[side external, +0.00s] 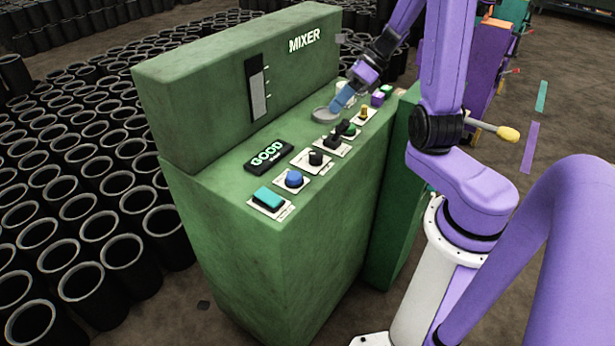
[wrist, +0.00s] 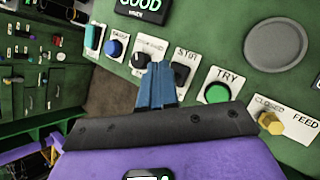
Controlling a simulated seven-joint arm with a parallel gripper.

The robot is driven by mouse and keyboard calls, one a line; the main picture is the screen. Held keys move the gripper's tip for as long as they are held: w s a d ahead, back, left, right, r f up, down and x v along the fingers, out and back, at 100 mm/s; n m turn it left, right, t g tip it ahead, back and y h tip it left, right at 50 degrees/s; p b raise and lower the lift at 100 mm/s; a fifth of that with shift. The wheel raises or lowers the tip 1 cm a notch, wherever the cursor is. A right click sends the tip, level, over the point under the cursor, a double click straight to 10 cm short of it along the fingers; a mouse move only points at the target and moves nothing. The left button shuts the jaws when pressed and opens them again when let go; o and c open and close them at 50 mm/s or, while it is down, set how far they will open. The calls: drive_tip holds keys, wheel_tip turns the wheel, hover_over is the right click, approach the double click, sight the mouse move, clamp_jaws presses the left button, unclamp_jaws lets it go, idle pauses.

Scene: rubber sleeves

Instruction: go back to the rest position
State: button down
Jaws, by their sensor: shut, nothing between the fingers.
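My gripper (side external: 341,104) is shut and empty over the top panel of the green mixer (side external: 300,240), near the round grey disc (side external: 325,114). In the wrist view my blue fingers (wrist: 156,66) are together and point at the panel between the black knob and the dark switch. I cannot tell whether the fingertips touch the panel. The wrist view shows the disc (wrist: 277,47) to the right, the green TRY button (wrist: 216,93) right of the fingers, and the yellow FEED knob (wrist: 271,123) by a "CLOSED" label.
The panel also holds a teal switch (side external: 268,197), a blue button (side external: 294,179), a black knob (side external: 316,158) and a display reading GOOD (side external: 268,156). A lever with a yellow knob (side external: 508,134) sticks out at right. Many black sleeves (side external: 80,220) stand on the floor at left.

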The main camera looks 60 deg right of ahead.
drive_tip(key=s+a+n+g+h, duration=0.2)
drive_tip(key=s+a+n+g, duration=0.4)
drive_tip(key=a+n, duration=1)
drive_tip(key=s+a+r+n+h, duration=0.1)
drive_tip(key=s+n+h, duration=0.1)
drive_tip(key=s+n, duration=0.5)
drive_tip(key=s+a+r+n+t+h, duration=0.1)
drive_tip(key=s+n, duration=0.6)
drive_tip(key=n, duration=1.3)
drive_tip(key=shift+t+h, duration=0.3)
drive_tip(key=shift+h, duration=0.4)
